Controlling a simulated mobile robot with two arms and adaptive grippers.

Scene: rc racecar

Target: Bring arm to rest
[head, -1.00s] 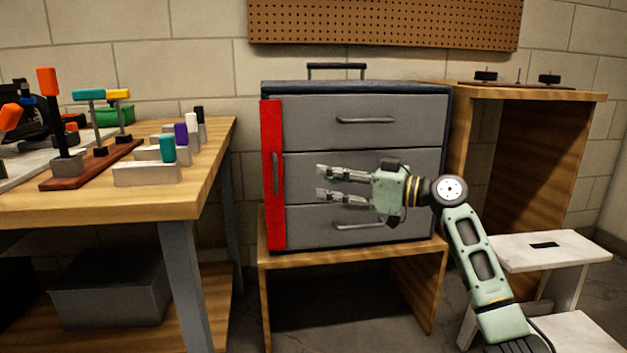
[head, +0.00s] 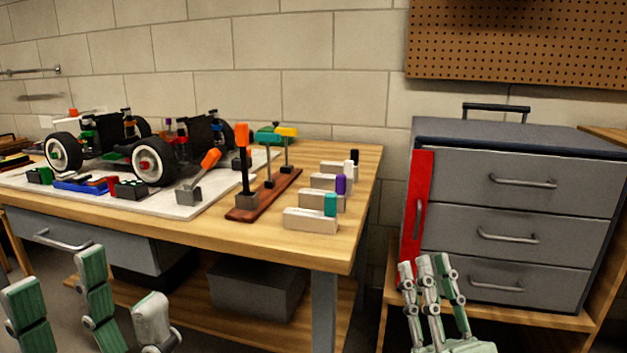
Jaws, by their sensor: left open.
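My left gripper (head: 85,290) is in the lower left of the head view, in front of the workbench and its drawer. Its jointed green and grey fingers are spread apart and nothing shows between them. My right gripper (head: 425,268) points upward in front of the lower left of the grey drawer cabinet (head: 518,207). Its fingers stand close together in this view. I see nothing held in it, but cannot tell how far its jaws are apart. Most of both arms lies below the frame.
The wooden workbench (head: 350,215) carries the racecar (head: 150,150), a tool rack (head: 265,195) and several small blocks with coloured handles. A grey bin (head: 255,288) sits on its lower shelf. A floor gap lies between bench and cabinet.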

